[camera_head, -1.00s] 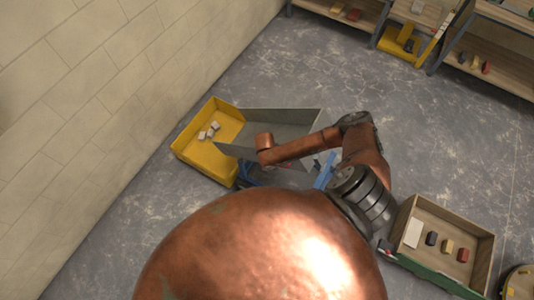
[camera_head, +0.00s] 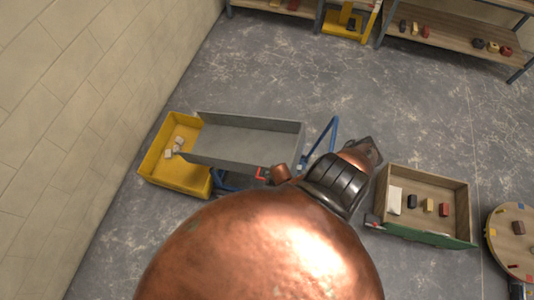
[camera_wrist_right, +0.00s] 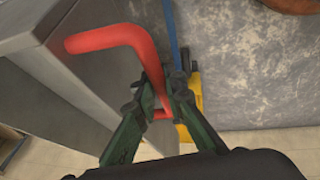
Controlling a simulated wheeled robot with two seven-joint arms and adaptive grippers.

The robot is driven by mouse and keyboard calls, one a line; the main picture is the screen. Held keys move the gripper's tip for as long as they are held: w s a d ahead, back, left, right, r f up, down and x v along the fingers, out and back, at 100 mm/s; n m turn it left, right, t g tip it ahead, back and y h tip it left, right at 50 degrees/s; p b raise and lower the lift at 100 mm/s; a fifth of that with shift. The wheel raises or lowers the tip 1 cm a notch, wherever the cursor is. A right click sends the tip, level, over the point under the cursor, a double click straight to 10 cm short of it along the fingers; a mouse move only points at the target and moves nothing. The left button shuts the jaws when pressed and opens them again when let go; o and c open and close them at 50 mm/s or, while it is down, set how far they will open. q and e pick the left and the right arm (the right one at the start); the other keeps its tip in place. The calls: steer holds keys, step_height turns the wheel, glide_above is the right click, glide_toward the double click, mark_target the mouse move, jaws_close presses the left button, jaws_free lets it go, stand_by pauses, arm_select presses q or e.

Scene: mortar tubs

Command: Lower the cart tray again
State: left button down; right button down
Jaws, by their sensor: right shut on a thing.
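The grey cart tray (camera_head: 250,140) sits on a blue cart frame (camera_head: 322,145), its left end over the right side of a yellow tub (camera_head: 182,178). I cannot tell the tray's exact tilt. A red bent handle (camera_head: 263,174) shows at the tray's near side. In the right wrist view my right gripper (camera_wrist_right: 165,97) is shut on this red handle (camera_wrist_right: 115,42), beside a grey metal wall (camera_wrist_right: 85,85). In the head view my copper-coloured body and arm hide the right gripper. My left gripper is in neither view.
Small pale blocks (camera_head: 178,146) lie in the yellow tub. A wooden box (camera_head: 425,178) with coloured blocks stands at right, beside a round table (camera_head: 512,240). Shelves (camera_head: 450,45) stand at the back. A block wall (camera_head: 90,110) bounds the left. Floor behind the cart is clear.

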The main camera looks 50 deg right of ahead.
steer(key=shift+w+r, duration=0.15)
steer(key=shift+w, duration=0.15)
steer(key=c, duration=2)
jaws_free()
steer(key=shift+o, duration=0.2)
steer(key=shift+s, duration=0.15)
steer(key=v, duration=1.2)
